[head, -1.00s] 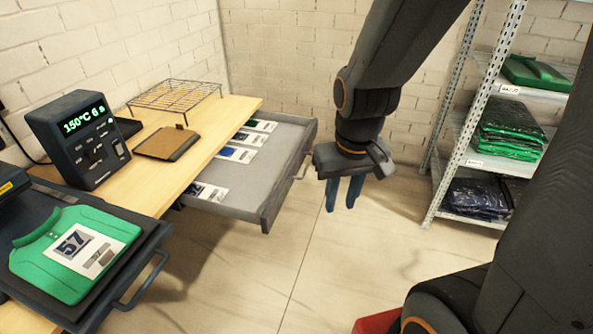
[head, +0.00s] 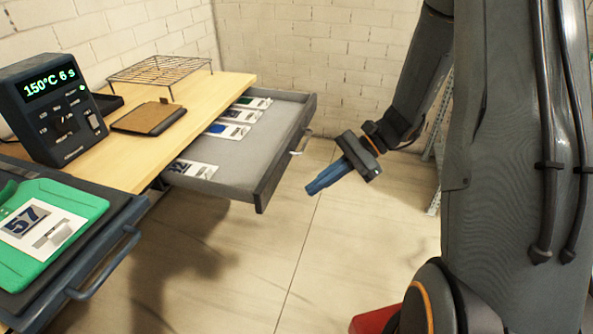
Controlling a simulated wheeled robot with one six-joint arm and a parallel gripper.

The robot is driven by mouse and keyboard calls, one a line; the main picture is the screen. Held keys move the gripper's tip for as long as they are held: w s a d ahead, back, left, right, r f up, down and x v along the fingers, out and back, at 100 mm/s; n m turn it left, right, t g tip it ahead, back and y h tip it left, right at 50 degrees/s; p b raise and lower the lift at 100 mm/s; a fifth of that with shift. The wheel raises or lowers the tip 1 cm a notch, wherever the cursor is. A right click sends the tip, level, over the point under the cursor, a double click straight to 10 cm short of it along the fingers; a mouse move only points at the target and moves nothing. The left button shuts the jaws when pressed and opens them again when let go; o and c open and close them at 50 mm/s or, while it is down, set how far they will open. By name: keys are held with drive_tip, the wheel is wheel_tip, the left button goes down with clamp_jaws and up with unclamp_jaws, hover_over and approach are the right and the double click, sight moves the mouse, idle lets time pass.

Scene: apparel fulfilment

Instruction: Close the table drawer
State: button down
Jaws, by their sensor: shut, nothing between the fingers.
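The table drawer (head: 240,171) is pulled out from the right side of the wooden table (head: 135,150). It is grey inside and holds several printed cards along its table side. Its dark front panel (head: 283,158) faces right and bears a handle (head: 303,142). My gripper (head: 310,190) has blue fingers and is shut and empty. It is just right of the drawer front, apart from it in the picture, with its fingers pointing left and slightly down.
On the table are a control box (head: 60,108) reading 150°C 6 s, a wire rack (head: 160,70) and a brown pad (head: 149,117). A green shirt (head: 48,228) lies on a dark press with a handle (head: 105,265) at front left. Bare floor lies below the drawer.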

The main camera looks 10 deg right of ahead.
drive_tip(key=w+d+f+m+t+y+b, duration=0.3)
drive_tip(key=w+d+f+m+t, duration=0.15)
drive_tip(key=w, duration=0.25)
drive_tip(key=m+t+y+b, duration=0.2)
drive_tip(key=m+t+b, duration=0.2)
drive_tip(key=m+t, duration=0.1)
approach(287, 157)
drive_tip(key=shift+n, duration=0.25)
drive_tip(key=p+x, duration=0.1)
drive_tip(key=x, duration=0.3)
drive_tip(key=shift+w+a, duration=0.15)
drive_tip(key=shift+a, duration=0.2)
drive_tip(key=shift+p+x, duration=0.3)
drive_tip(key=shift+x, duration=0.55)
drive_tip(key=shift+w, duration=0.1)
